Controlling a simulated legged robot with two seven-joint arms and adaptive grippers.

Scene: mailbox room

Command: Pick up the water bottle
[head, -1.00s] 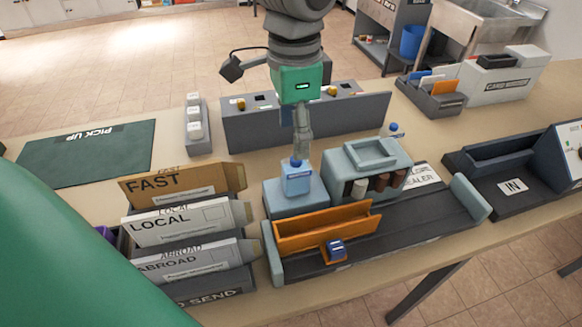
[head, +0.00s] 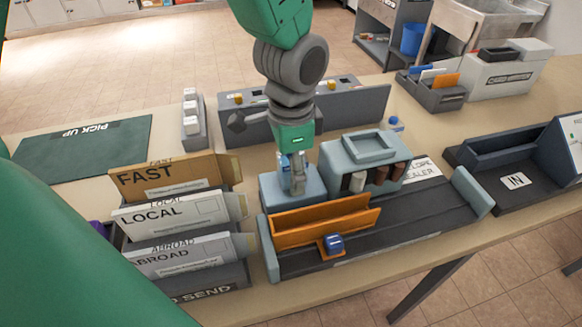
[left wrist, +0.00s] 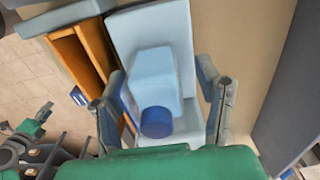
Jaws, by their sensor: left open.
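A second blue-capped bottle (head: 396,124) is partly hidden behind the sealer's grey-blue housing (head: 345,157).
An orange holder (head: 320,222) with a dark blue block (head: 333,243) is in front of the bottle. Envelope slots (head: 180,215) stand to the left. A grey panel (head: 355,107) stands behind. The IN tray (head: 510,185) is at right.

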